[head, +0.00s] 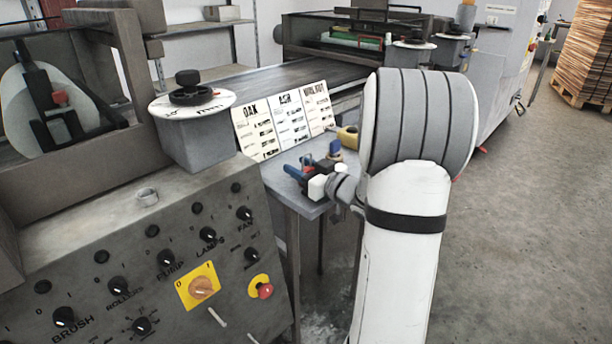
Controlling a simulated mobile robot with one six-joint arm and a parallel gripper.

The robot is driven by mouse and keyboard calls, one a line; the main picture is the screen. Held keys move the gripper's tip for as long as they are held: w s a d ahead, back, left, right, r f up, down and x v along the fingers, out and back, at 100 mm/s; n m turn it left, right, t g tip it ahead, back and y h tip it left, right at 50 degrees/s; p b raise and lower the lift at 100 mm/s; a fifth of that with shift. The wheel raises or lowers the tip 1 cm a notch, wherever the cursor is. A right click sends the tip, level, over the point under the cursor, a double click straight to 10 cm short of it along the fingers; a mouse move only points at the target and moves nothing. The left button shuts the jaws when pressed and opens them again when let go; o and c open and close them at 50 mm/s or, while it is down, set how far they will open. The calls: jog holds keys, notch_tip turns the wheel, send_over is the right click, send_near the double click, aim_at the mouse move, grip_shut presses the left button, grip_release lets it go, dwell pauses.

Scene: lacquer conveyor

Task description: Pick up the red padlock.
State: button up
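My gripper (305,173) is small in the head view, low over or at the grey side table (309,209), with its dark fingers towards the left. I cannot tell whether the fingers are open or shut, or whether they touch anything. A blue thing (292,172) shows right at the fingers; its outline is unclear. I cannot make out a red padlock on the table; my gripper and arm cover part of the top.
Cards marked oak, ash and walnut (288,118) stand at the table's back. A yellow object (348,137) and a small blue-topped object (335,148) sit at its right. A control panel (150,270) stands at left. Open floor (530,230) lies at right.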

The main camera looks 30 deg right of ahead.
jog(key=c, duration=0.6)
notch_tip(320, 180, up, 10)
jog(key=p, duration=0.3)
